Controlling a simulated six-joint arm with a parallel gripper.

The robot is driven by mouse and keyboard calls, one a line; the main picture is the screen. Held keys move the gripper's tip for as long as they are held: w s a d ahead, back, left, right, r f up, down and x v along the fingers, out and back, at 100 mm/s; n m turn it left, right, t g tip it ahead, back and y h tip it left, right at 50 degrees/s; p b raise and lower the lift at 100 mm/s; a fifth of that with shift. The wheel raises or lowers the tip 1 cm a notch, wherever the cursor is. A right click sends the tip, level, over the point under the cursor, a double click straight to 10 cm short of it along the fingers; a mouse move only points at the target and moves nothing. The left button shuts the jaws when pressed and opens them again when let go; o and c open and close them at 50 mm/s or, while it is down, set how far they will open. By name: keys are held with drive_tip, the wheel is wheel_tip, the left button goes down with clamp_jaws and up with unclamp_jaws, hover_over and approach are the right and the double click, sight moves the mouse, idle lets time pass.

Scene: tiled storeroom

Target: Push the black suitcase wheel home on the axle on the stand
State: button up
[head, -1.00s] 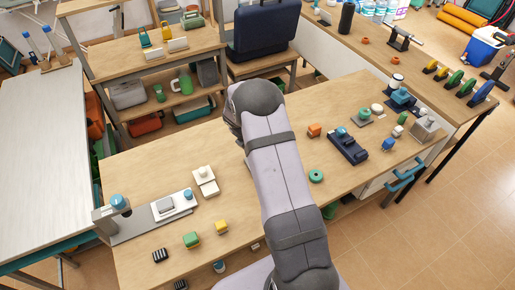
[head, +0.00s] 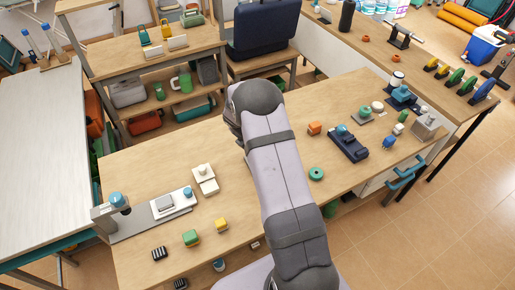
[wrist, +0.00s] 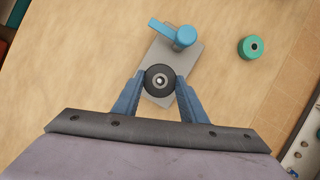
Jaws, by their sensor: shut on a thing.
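The black wheel (wrist: 160,91), round with a pale metal centre, is in the wrist view between the two blue fingers of my gripper (wrist: 161,81). The fingers are shut on its sides. The wheel is over the near half of a grey stand plate (wrist: 157,53). A bright blue part (wrist: 184,37) stands at the plate's far end, apart from the wheel. The wheel hides the axle, and I cannot tell how far the wheel is on it. In the head view my arm hides gripper, wheel and stand.
A green ring (wrist: 251,47) lies on the bench right of the stand, and also shows in the head view (head: 316,174). A dark blue fixture (head: 348,145) and small blocks are further right. Bare wood lies left of the stand in the wrist view.

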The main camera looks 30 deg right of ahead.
drive_tip(key=shift+f+b, duration=0.95)
drive_tip(key=shift+f, duration=0.6)
drive_tip(key=o, duration=1.1)
drive_tip(key=shift+r, duration=0.15)
drive_tip(key=b+v, duration=0.1)
drive_tip(key=v, duration=0.6)
